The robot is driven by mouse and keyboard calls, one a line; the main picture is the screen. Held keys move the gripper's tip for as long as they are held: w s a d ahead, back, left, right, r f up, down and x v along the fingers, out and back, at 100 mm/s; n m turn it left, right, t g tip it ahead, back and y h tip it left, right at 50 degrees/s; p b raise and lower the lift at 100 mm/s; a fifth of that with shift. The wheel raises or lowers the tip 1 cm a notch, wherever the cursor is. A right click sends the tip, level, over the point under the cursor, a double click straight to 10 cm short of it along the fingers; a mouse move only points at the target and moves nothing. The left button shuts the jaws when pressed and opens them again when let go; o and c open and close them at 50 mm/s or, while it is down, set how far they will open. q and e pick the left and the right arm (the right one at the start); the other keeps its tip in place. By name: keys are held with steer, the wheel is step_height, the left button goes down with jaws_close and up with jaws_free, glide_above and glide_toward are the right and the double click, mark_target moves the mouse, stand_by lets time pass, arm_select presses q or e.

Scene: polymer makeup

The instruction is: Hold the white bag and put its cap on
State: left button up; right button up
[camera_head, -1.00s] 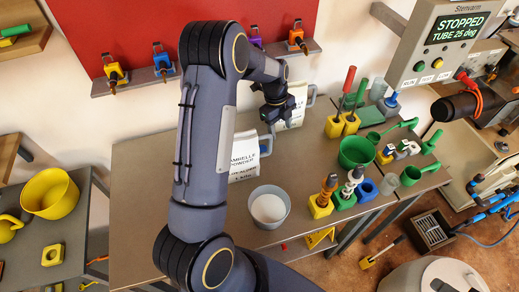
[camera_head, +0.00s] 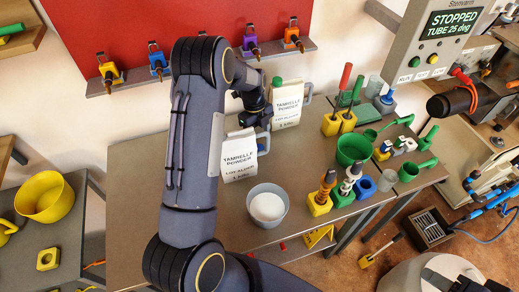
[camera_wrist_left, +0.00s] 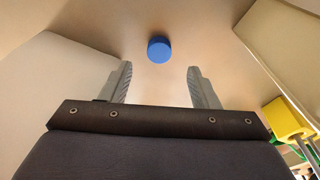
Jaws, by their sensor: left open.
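A white labelled bag (camera_head: 240,158) stands on the table with a grey handle on its right side. A second white labelled bag (camera_head: 287,108) stands behind it, with a green cap (camera_head: 277,82) at its top. My left gripper (camera_head: 262,118) is near the front bag's top and in front of the rear bag's left side; the arm hides part of the area. In the left wrist view my left gripper (camera_wrist_left: 160,85) is open and empty. A round blue cap-like piece (camera_wrist_left: 159,49) lies beyond its fingertips; I cannot tell what it rests on. My right gripper is not in view.
A grey cup with white contents (camera_head: 268,206) stands before the front bag. Green containers and tools in yellow blocks (camera_head: 338,124) crowd the table's right side. A screen box (camera_head: 440,40) hangs at upper right. The table's left part (camera_head: 135,200) is clear.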

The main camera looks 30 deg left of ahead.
mark_target(260, 148)
arm_select(q)
step_height(260, 148, down, 5)
steer(key=shift+s+d+f+b, duration=0.1)
steer(key=shift+b, duration=0.6)
steer(key=c, duration=1)
